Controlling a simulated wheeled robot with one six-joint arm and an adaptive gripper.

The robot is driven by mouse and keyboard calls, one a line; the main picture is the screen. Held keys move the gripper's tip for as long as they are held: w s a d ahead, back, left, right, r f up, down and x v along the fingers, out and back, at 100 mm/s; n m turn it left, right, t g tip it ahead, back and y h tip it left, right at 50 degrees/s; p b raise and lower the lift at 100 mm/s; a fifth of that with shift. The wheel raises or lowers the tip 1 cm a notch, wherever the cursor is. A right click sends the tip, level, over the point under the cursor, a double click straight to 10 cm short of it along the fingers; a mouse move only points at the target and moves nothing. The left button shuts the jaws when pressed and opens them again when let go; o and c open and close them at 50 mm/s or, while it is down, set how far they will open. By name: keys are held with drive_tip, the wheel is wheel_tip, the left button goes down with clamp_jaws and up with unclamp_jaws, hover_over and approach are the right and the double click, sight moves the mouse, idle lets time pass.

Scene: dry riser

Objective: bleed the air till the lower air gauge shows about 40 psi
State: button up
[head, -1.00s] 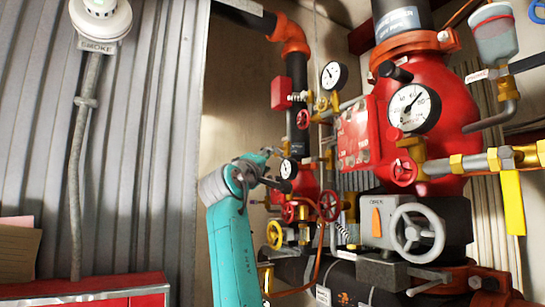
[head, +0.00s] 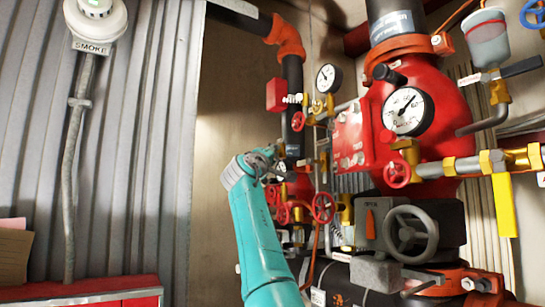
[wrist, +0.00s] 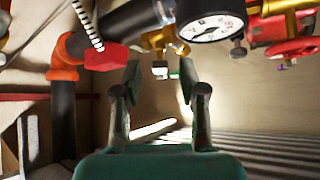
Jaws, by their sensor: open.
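My gripper (head: 272,155) is at the left side of the red valve assembly, beside the black vertical pipe. In the wrist view my gripper (wrist: 158,82) is open, with nothing between its fingers. The small lower gauge (head: 281,167) is mostly hidden behind my gripper in the head view, so its reading cannot be made out. A white-faced gauge (wrist: 212,22) is cut off by the top edge of the wrist view; I cannot tell which gauge it is. I cannot pick out the bleed valve surely.
A large gauge (head: 407,111) and an upper small gauge (head: 328,78) are on the assembly. Red handwheels (head: 323,207), a grey handwheel (head: 411,234) and a red box (wrist: 106,57) are nearby obstacles. The corrugated wall (head: 130,170) at the left leaves open room before the pipes.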

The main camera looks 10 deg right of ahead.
drive_tip(key=shift+w+d, duration=0.1)
drive_tip(key=shift+w, duration=0.1)
clamp_jaws()
drive_tip(key=shift+r, duration=0.1)
drive_tip(key=shift+s+d+r+n+g+y, duration=0.1)
drive_tip(key=shift+r+n+g+y, duration=0.3)
drive_tip(key=shift+n, duration=0.35)
drive_tip(key=shift+s+a+r+n+g+y, duration=0.15)
drive_tip(key=shift+r+n+g+y, duration=0.1)
drive_tip(key=shift+n+y, duration=0.4)
drive_tip(key=shift+s+d+r+n+g+y, duration=0.15)
drive_tip(key=shift+r+n+g+y, duration=0.2)
drive_tip(key=shift+n, duration=0.45)
